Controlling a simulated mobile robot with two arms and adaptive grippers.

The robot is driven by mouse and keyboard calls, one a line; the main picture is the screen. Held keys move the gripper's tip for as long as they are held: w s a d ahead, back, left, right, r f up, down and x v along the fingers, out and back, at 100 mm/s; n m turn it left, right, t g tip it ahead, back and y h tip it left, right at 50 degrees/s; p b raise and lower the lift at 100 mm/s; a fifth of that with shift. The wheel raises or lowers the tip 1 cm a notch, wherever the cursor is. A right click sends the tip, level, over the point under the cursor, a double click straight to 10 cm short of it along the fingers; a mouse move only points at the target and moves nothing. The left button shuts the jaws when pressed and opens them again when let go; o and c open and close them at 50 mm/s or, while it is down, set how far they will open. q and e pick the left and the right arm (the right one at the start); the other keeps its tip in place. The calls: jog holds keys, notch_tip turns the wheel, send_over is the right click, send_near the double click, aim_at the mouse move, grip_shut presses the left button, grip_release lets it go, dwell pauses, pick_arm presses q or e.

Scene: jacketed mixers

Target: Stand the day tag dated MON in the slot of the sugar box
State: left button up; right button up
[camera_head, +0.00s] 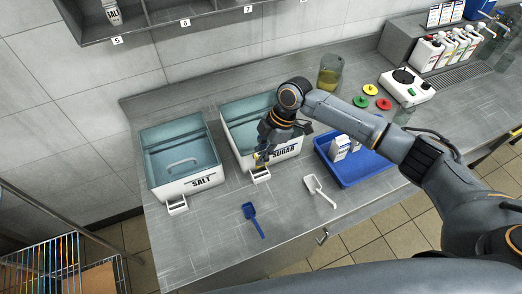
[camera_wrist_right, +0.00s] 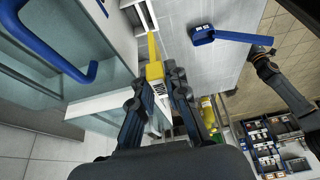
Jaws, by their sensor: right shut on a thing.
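The sugar box (camera_head: 279,150) stands on the counter with its white SUGAR front toward me. Its white slot holder (camera_head: 261,176) sticks out at the lower left of that front and shows at the top of the wrist view (camera_wrist_right: 147,17). My right gripper (camera_head: 270,149) is at the front of the box, just above the slot holder. In the wrist view the right gripper (camera_wrist_right: 164,80) is shut on a yellow tag (camera_wrist_right: 154,70), whose far end points at the slot holder. I cannot read its day or tell whether it touches the slot. A dark arm end, likely my left gripper (camera_wrist_right: 260,55), shows unclearly at right.
The salt box (camera_head: 175,186), with its own holder (camera_head: 177,206), stands left of the sugar box. A blue scoop (camera_head: 252,217) and a white scoop (camera_head: 319,190) lie in front. A blue tray (camera_head: 372,168) with white cartons is at right. Coloured discs (camera_head: 370,89) lie behind.

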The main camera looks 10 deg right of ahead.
jog(key=f+b, duration=0.4)
jog(key=f, duration=0.1)
jog(key=f+b, duration=0.2)
jog(key=shift+w+f, duration=0.25)
jog(key=shift+w, duration=0.1)
jog(key=shift+f, duration=0.35)
jog(key=shift+f+b, duration=0.4)
jog(key=shift+f, duration=0.05)
pick_arm(q)
notch_tip(320, 180, down, 7)
jog(key=w, duration=0.2)
jog(key=shift+w+a, duration=0.15)
jog(key=shift+w, duration=0.25)
jog(key=shift+f, duration=0.1)
jog(key=shift+r+p, duration=0.4)
jog(key=shift+p, duration=0.05)
pick_arm(e)
jog(key=shift+r, duration=0.2)
pick_arm(q)
jog(key=shift+s+f, duration=0.1)
pick_arm(e)
jog(key=shift+f, duration=0.25)
